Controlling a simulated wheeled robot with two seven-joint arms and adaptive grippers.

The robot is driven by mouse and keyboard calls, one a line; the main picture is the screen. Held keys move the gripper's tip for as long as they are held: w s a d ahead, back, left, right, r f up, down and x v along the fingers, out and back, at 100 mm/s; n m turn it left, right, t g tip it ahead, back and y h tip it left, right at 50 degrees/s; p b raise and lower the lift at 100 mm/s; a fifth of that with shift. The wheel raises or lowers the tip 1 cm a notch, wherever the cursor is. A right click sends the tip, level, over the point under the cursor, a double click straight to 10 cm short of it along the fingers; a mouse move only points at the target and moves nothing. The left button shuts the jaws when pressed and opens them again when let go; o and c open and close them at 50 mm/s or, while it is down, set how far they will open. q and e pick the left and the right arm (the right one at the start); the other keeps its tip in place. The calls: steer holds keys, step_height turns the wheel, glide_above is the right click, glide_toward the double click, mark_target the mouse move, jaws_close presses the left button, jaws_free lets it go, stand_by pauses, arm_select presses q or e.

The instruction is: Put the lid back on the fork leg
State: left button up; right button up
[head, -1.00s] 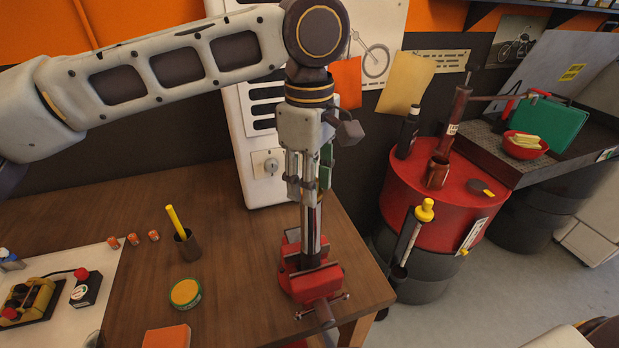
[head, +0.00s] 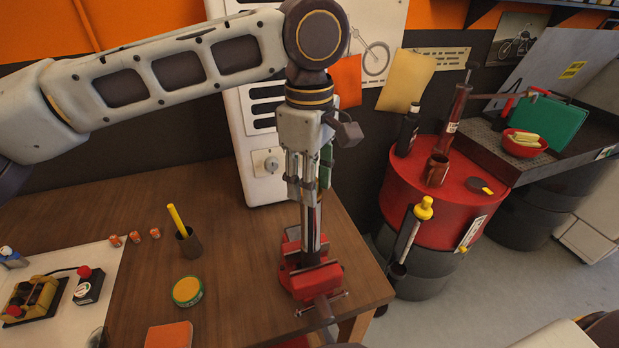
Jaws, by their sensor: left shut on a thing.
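The fork leg (head: 312,235) stands upright in a red vise (head: 313,277) at the bench's right front corner. My left gripper (head: 304,197) points straight down over it, fingers shut at the top of the leg. The lid is mostly hidden between the fingers, so I cannot see its outline or whether it touches the leg's rim. My right gripper is not in view.
A white cabinet (head: 262,150) stands close behind the gripper. A red drum (head: 440,190) stands to the right.

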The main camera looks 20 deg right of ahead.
arm_select(q)
steer(key=shift+f+p, duration=0.15)
steer(key=shift+p, duration=0.8)
stand_by(1.6)
stand_by(0.4)
steer(key=o, duration=1.2)
steer(key=o, duration=0.5)
steer(key=shift+c, duration=0.2)
